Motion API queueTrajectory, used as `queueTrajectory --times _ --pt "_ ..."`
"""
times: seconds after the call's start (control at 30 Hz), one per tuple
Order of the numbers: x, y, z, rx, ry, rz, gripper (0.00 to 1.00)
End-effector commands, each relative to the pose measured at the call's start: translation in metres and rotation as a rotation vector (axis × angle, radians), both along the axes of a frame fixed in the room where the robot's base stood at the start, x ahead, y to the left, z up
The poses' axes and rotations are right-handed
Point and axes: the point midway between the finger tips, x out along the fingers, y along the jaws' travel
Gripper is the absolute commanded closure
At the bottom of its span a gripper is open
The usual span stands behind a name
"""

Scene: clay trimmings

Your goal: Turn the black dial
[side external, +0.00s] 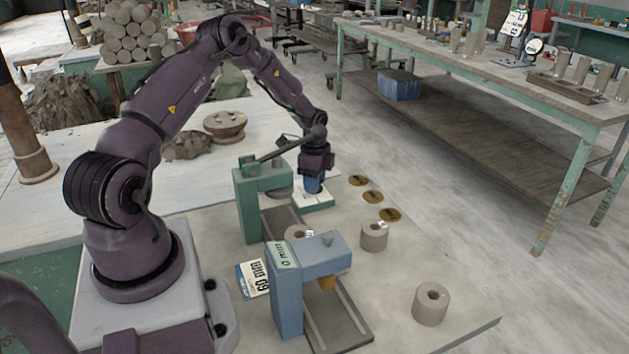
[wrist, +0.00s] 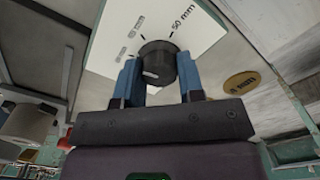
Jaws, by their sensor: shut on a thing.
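In the wrist view the black dial (wrist: 157,63) sits on a white plate (wrist: 205,30) printed with mm marks, one of them reading 50 mm. A light pointer mark on the dial faces the lower left of the picture. My gripper (wrist: 158,75) has its two blue fingers on either side of the dial, shut on it. In the side view my gripper (side external: 313,184) points down at the white plate (side external: 316,199) behind the green press. The dial is hidden there by the fingers.
A green press (side external: 262,190) with a lever stands close beside my gripper, and a blue press (side external: 305,265) is nearer the camera. Clay cylinders (side external: 374,237) (side external: 430,304) and brass discs (side external: 373,197) lie to the right. The front right table is mostly clear.

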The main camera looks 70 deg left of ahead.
Motion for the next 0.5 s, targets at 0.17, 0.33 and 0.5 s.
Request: queueTrajectory --times 0.17,0.33,0.5 --pt "-0.0011 0.0008 0.0001 0.0 0.003 -0.168 0.88" --pt "-0.0015 0.0012 -0.0001 0.001 0.003 -0.329 0.88" --pt "-0.0014 0.0008 -0.0001 0.0 0.003 -0.49 0.88"
